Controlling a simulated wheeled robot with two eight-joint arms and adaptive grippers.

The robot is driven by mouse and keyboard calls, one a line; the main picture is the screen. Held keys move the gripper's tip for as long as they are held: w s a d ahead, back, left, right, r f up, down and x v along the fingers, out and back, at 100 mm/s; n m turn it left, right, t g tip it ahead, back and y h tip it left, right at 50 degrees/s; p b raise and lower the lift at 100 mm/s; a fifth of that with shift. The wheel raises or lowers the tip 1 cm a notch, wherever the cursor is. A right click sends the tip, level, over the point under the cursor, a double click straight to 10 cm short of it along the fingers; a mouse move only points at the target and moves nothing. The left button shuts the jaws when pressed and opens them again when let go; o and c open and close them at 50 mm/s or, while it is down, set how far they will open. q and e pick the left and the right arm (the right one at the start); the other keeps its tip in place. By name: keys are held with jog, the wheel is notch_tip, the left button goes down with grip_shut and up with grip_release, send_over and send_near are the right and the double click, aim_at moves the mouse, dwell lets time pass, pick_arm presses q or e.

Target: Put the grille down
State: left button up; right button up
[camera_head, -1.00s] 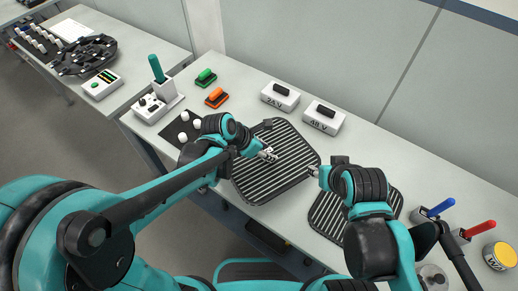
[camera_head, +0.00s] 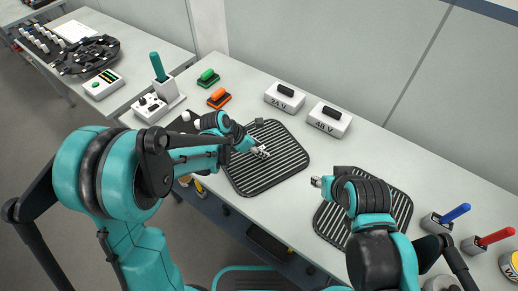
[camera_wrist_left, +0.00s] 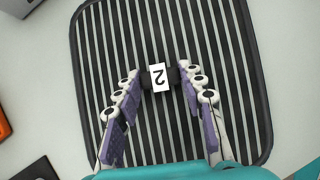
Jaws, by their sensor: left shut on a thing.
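A black slatted grille (camera_head: 262,178) with a dark frame lies flat, or nearly so, over the left half of the table. In the left wrist view the grille (camera_wrist_left: 215,40) fills most of the picture. My left gripper (camera_head: 262,151) is shut on the grille's dark central knob (camera_wrist_left: 173,76), which bears a white label "2". I cannot tell whether the grille touches the tabletop. A second black grille (camera_head: 387,215) lies to the right, partly hidden by my right arm. My right gripper (camera_head: 316,181) is apart from the first grille, in the gap between both; its jaws are too small to read.
White boxes marked 24 V (camera_head: 285,98) and 48 V (camera_head: 330,119) stand behind the grilles. Green (camera_head: 207,78) and orange (camera_head: 218,98) handled pieces stand at the back left. Blue- (camera_head: 455,213) and red-handled (camera_head: 495,236) tools stand at the right. Bare tabletop lies between the grilles.

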pick_arm(q)
jog(key=shift+f, duration=0.1)
jog(key=o, duration=1)
jog(key=shift+a+r, duration=0.1)
jog(key=shift+r, duration=0.25)
jog(key=p+v, duration=0.4)
jog(key=v, duration=0.8)
jog(key=s+a+r+m+t+y, duration=0.1)
jog(key=s+a+m, duration=0.3)
jog(key=m, duration=0.4)
jog(key=s+a+r+m+t+y, duration=0.1)
jog(key=s+a+r+m+y, duration=0.1)
jog(key=s+m, duration=0.4)
jog(key=s+a+r+m+t+y, duration=0.1)
jog(key=s+a+m, duration=0.4)
jog(key=m, duration=0.5)
jog(key=shift+s+a+r+t+y, duration=0.3)
jog(key=shift+a+r+t+y, duration=0.1)
jog(key=shift+r+y, duration=0.35)
